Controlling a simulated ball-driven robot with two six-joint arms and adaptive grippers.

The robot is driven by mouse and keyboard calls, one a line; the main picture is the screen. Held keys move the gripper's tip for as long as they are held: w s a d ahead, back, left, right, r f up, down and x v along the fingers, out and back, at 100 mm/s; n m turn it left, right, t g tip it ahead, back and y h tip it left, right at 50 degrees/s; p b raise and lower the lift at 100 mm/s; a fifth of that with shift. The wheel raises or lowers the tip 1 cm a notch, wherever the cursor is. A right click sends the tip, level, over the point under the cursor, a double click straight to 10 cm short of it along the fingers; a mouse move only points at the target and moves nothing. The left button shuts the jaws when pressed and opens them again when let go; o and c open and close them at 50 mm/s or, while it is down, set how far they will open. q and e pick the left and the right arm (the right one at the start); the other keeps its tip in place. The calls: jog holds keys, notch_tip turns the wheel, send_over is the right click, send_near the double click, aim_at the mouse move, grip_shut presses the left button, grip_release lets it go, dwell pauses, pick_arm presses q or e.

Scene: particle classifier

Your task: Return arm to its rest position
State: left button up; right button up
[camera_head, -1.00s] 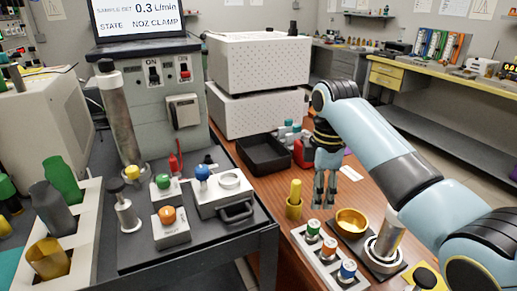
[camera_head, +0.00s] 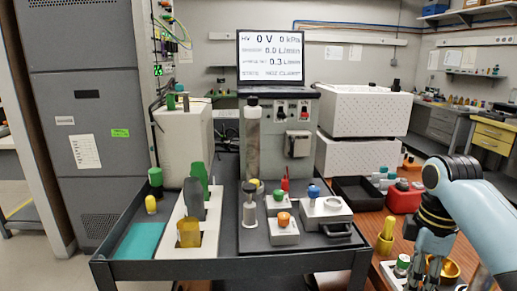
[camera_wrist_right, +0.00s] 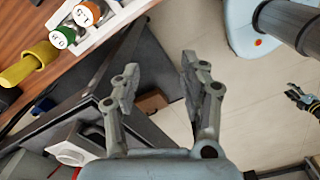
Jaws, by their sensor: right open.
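My right arm (camera_head: 480,215) comes in at the right edge of the head view and bends down at a dark joint. No left arm shows in the head view.
A black tray (camera_head: 358,208) and red container (camera_head: 403,200) lie behind. A dark cart (camera_head: 130,270) carries an instrument and bottles. Pale floor (camera_wrist_right: 240,120) shows beneath the fingers.

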jog(key=s+a+f+m+t, duration=0.1)
jog(key=s+f+m, duration=0.15)
jog(key=s, duration=0.35)
jog(key=s+f+m, duration=0.1)
jog(key=s+m, duration=0.2)
jog(key=s, duration=0.3)
jog(key=s+a+r+m+t, duration=0.1)
jog(key=s+r+m, duration=0.2)
jog(key=s, duration=0.3)
jog(key=s+a+r+m+t, duration=0.1)
jog(key=s+r+m, duration=0.25)
jog(key=s, duration=0.35)
notch_tip(320, 180, down, 31)
jog(key=s+d+g+b, duration=0.1)
jog(key=s+d+b, duration=0.1)
jog(key=d+b, duration=0.15)
pick_arm(q)
notch_tip(320, 180, down, 6)
jog(key=b, duration=0.2)
jog(key=shift+s+d+b, duration=0.25)
jog(key=shift+s+b, duration=0.05)
jog(key=shift+b, duration=0.05)
pick_arm(e)
jog(key=s+f+g, duration=0.1)
jog(key=s+f, duration=1.7)
jog(key=shift+d+m+h, duration=0.15)
jog(key=shift+m+h, duration=0.15)
pick_arm(q)
jog(key=shift+f, duration=0.1)
